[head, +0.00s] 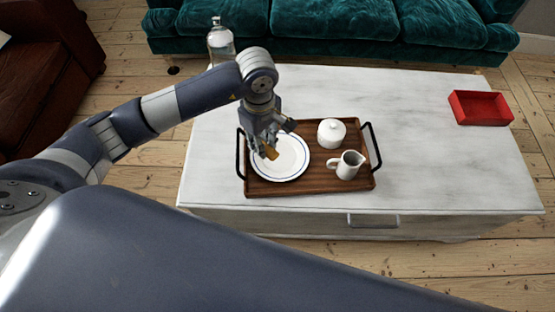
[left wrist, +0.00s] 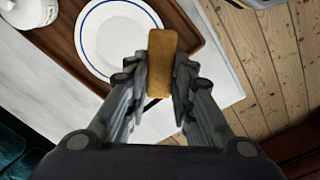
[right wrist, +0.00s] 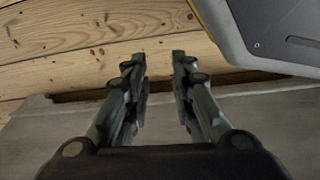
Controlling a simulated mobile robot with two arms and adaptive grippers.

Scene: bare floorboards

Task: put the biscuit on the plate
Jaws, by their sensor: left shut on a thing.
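The biscuit (head: 270,153) is a golden-brown bar. My left gripper (head: 264,147) is shut on it, and the left wrist view shows the biscuit (left wrist: 161,62) between the two fingers (left wrist: 160,85). In the head view it appears over the left part of the white plate (head: 285,165), which has a blue ring and lies on the wooden tray. In the left wrist view the biscuit overlaps the edge of the plate (left wrist: 112,40); it seems held above it. My right gripper (right wrist: 158,85) is open and empty, with floorboards and a grey surface beyond it.
The wooden tray (head: 315,187) has black handles and carries a white lidded pot (head: 331,133) and a white jug (head: 347,165). It stands on a pale marble-topped table (head: 430,150). A red box (head: 480,107) sits at the right, and a glass bottle (head: 221,40) stands behind my left arm.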

